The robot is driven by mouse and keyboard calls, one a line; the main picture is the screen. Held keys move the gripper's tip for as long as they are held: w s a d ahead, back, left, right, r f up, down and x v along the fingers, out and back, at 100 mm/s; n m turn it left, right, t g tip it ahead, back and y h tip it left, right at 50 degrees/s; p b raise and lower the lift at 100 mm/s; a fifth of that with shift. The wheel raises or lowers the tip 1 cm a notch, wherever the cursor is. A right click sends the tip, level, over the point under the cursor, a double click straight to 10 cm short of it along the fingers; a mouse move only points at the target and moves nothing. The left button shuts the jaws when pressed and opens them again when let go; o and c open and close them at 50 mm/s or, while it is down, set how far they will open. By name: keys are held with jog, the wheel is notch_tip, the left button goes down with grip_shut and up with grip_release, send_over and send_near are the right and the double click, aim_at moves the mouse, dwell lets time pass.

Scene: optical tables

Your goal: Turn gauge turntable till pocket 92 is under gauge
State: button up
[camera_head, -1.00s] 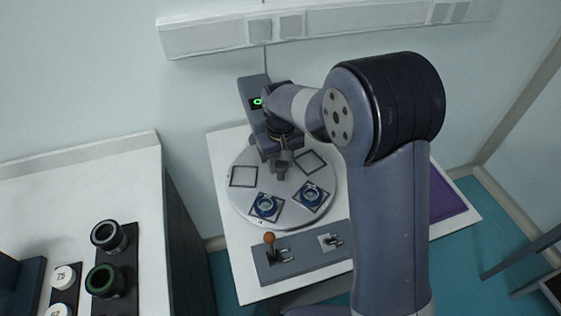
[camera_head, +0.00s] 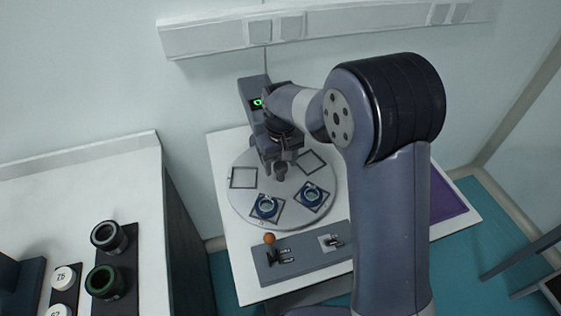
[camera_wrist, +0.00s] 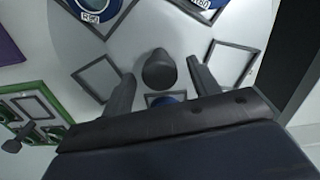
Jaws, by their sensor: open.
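The gauge turntable (camera_head: 240,205) is a round pale disc with square-framed pockets. Two pockets at its front hold blue rings, the left ring (camera_head: 266,206) and the right ring (camera_head: 312,194). Other frames, such as the left pocket (camera_head: 243,178), look empty. The grey gauge (camera_head: 252,92) stands behind the disc with a green-lit display. My gripper (camera_head: 273,172) is over the disc's middle. In the wrist view my open gripper (camera_wrist: 162,82) has one finger on each side of a dark round knob (camera_wrist: 158,68); contact cannot be told. Pocket labels are too small to read surely.
A grey panel (camera_head: 300,268) with an orange-balled lever (camera_head: 269,239) and a second lever is at the table's front. A purple mat (camera_head: 446,198) lies right. The left bench holds dark rings (camera_head: 108,237) and white numbered discs (camera_head: 63,278).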

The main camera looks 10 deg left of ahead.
aim_at(281, 165)
jog(key=shift+r, duration=0.1)
notch_tip(281, 165, up, 11)
jog(key=shift+f+b, duration=0.2)
jog(key=shift+b, duration=0.25)
notch_tip(281, 165, down, 11)
jog(key=shift+r+p, duration=0.1)
jog(key=shift+p, duration=0.35)
dwell(0.5)
